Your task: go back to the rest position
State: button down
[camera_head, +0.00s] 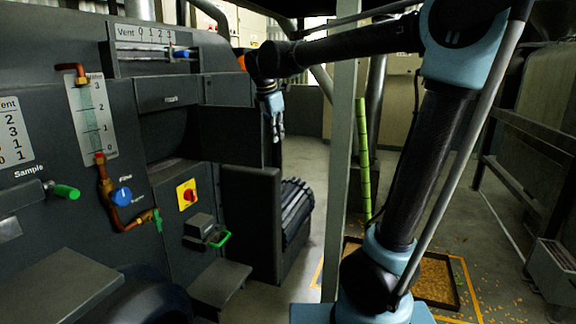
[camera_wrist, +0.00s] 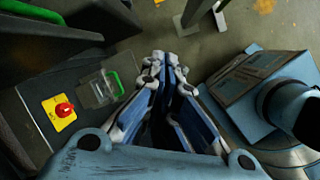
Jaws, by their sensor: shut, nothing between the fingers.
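My gripper (camera_head: 274,127) hangs pointing down at the end of my arm, in front of the dark machine and apart from it. In the wrist view my gripper (camera_wrist: 171,68) shows its two fingers closed together at the tips with nothing between them. The floor lies below the fingertips. My arm rises from my base at the lower right and bends over to the left at the top.
The machine at left carries a red switch on a yellow plate (camera_head: 187,194), a green handle (camera_head: 220,239), a blue knob (camera_head: 121,196) and a green-tipped sample lever (camera_head: 66,191). A grey post (camera_head: 342,150) stands close behind my arm. A grain tray (camera_head: 457,283) lies on the floor.

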jog(key=s+d+f+m+g, duration=0.1)
jog(key=s+d+f+m, duration=0.55)
jog(key=d, duration=0.25)
jog(key=s+d+f+m, duration=0.5)
jog(key=d+m, duration=0.2)
jog(key=d, duration=0.3)
jog(key=s+d+f+m+y, duration=0.1)
jog(key=s+d+f+m, duration=0.2)
jog(key=s+f+m, duration=0.2)
jog(key=s+d+f+m, duration=0.3)
jog(key=s+f+m, duration=0.3)
jog(key=f, duration=0.4)
jog(key=shift+s+y, duration=0.4)
jog(key=shift+s, duration=0.45)
jog(key=shift+m, duration=0.25)
jog(key=shift+w+f, duration=0.15)
jog(key=shift+w, duration=0.3)
